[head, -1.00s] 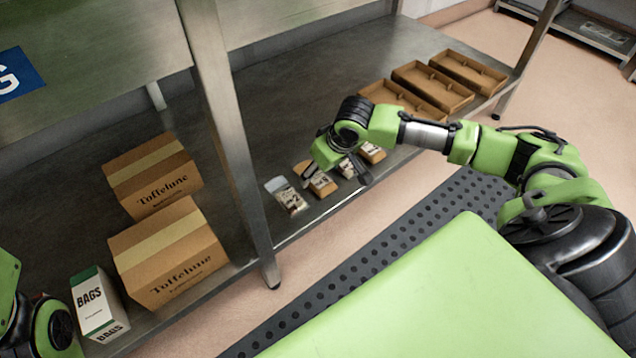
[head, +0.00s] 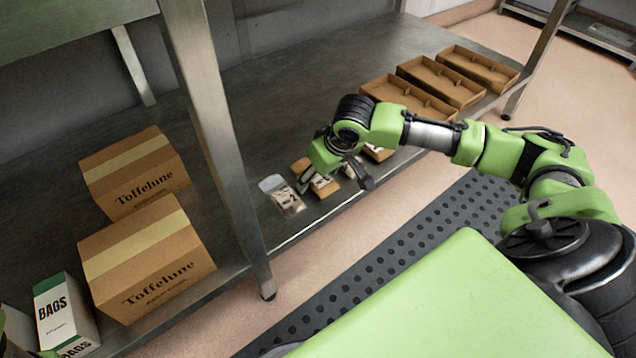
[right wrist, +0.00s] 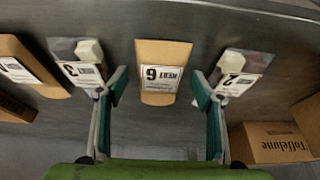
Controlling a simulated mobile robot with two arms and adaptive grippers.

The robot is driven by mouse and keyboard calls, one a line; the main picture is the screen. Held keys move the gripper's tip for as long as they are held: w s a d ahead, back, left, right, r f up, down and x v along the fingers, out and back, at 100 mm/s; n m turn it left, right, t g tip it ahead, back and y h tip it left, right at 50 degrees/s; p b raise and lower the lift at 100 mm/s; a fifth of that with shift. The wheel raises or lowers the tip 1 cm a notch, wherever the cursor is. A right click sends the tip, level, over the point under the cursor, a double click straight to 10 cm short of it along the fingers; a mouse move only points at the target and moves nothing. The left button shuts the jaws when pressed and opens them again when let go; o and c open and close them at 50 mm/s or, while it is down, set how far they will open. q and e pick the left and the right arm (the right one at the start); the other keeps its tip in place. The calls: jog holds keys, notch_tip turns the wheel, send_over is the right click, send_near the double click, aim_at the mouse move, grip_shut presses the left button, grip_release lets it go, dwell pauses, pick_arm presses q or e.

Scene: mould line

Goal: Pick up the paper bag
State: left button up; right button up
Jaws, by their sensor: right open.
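Two brown paper bags lie in a row with clear pouches on the steel shelf. One paper bag (right wrist: 163,68), with a white label reading 6, is centred ahead of my right gripper (right wrist: 159,84) in the right wrist view. In the head view this bag (head: 321,184) is partly hidden by my right gripper (head: 335,182). The gripper is open, one finger on each side of the bag, and empty. Whether the fingers touch the bag cannot be told. The other paper bag (head: 379,152) lies further right, partly covered by my arm.
A clear pouch labelled 2 (right wrist: 240,73) and one labelled 3 (right wrist: 83,66) flank the bag closely. Two Toffelune cartons (head: 150,260) and a BAGS box (head: 62,310) stand left, beyond a steel post (head: 215,130). Open brown trays (head: 440,80) lie at the right.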

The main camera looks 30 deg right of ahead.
jog(key=c, duration=1.2)
jog(key=shift+r, duration=0.15)
